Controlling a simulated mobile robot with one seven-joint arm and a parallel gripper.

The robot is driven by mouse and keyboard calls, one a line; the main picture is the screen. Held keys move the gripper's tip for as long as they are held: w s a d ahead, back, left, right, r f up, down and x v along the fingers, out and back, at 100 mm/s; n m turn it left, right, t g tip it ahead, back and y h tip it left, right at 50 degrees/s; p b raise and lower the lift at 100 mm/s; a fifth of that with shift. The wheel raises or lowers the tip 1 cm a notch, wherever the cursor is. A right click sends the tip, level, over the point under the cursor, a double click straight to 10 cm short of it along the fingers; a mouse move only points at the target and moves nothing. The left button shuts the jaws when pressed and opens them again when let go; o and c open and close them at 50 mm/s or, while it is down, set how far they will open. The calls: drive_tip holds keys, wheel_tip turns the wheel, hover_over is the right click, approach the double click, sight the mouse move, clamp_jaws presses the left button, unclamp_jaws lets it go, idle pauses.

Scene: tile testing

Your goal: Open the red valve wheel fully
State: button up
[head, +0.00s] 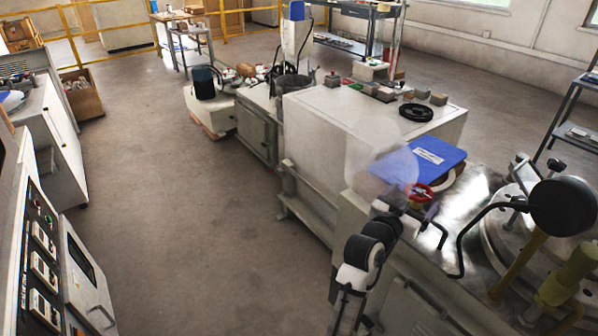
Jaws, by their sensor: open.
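The red valve wheel (424,190) is small in the head view, right of centre, beside a blue flat panel on the metal bench. Only part of its rim shows. My gripper (416,205) is at the end of my white and black arm, close to the wheel and in front of it. Its jaws are open, but the fingers are small and partly hidden, so I cannot tell whether they touch the wheel or straddle its rim. A hazy, see-through pale shape covers the area just left of the wheel.
The blue panel (426,158) lies just behind the wheel. A black bent pipe (464,240) and a round black disc (563,206) stand to the right. A large white cabinet (340,140) is left of the wheel. The grey floor (200,220) at left is clear.

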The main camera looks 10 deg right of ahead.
drive_tip(key=w+b+v, duration=0.1)
drive_tip(key=b+v, duration=0.1)
drive_tip(key=v, duration=0.6)
drive_tip(key=w+a+r+n+t+y, duration=0.1)
drive_tip(key=w+a+r+t, duration=0.2)
drive_tip(key=a, duration=0.3)
drive_tip(key=w+a+r+n+t+y, duration=0.2)
drive_tip(key=a+r+t, duration=0.1)
drive_tip(key=a, duration=0.4)
drive_tip(key=w+a+r+n+t+y, duration=0.2)
drive_tip(key=w+a+r+t, duration=0.1)
drive_tip(key=a, duration=0.3)
drive_tip(key=shift+w+a+r, duration=0.25)
drive_tip(key=shift+w+r, duration=0.05)
drive_tip(key=shift+r, duration=0.5)
drive_tip(key=shift+d, duration=0.15)
